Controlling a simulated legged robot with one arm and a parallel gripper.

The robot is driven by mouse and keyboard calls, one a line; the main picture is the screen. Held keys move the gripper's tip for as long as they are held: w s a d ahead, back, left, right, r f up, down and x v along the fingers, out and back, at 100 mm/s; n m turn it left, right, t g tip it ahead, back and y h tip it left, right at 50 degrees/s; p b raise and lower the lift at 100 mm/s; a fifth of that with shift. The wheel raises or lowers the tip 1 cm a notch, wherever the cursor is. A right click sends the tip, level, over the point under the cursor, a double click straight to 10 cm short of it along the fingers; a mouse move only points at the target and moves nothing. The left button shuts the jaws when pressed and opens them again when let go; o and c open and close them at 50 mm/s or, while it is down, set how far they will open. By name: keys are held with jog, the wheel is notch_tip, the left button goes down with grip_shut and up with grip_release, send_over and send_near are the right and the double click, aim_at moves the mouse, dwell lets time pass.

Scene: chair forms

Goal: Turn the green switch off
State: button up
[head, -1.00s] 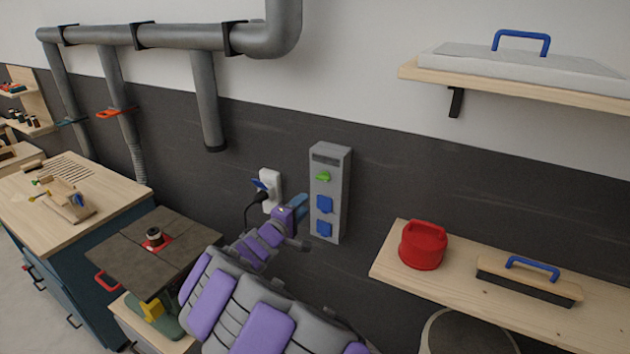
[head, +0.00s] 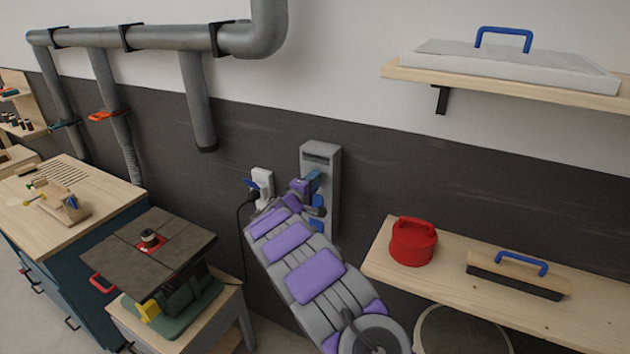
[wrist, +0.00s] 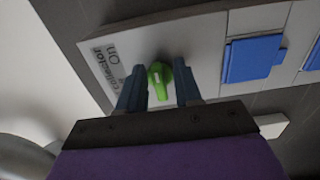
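The green switch (wrist: 158,82) is a small knob on a grey wall box. In the wrist view it sits between the two blue fingers of my gripper (wrist: 159,88), which stand apart on either side of it. I cannot tell whether either finger touches it. Printed letters, including "On", show beside the switch on the panel. In the head view my gripper (head: 312,183) is in front of the grey box (head: 321,154) and hides the switch.
Blue socket covers (wrist: 253,58) are on the same box. A white socket with a plug (head: 262,180) is just left of it. A shelf (head: 392,264) with a red container (head: 413,242) and a brush (head: 517,275) is at right. A machine table (head: 125,250) stands at left.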

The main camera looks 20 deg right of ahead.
jog(key=a, duration=0.1)
jog(key=w+a, duration=0.1)
jog(key=shift+a, duration=0.3)
jog(key=shift+s+r, duration=0.1)
jog(key=shift+r, duration=0.05)
jog(key=shift+c, duration=0.3)
jog(key=shift+s+d, duration=0.1)
jog(key=shift+d, duration=0.1)
jog(key=shift+c, duration=0.8)
jog(key=shift+d+f, duration=0.2)
jog(key=shift+d, duration=0.65)
jog(key=c, duration=0.3)
jog(key=shift+d, duration=0.1)
jog(key=shift+c, duration=0.7)
jog(key=shift+a+f, duration=0.1)
jog(key=shift+a, duration=0.3)
grip_shut()
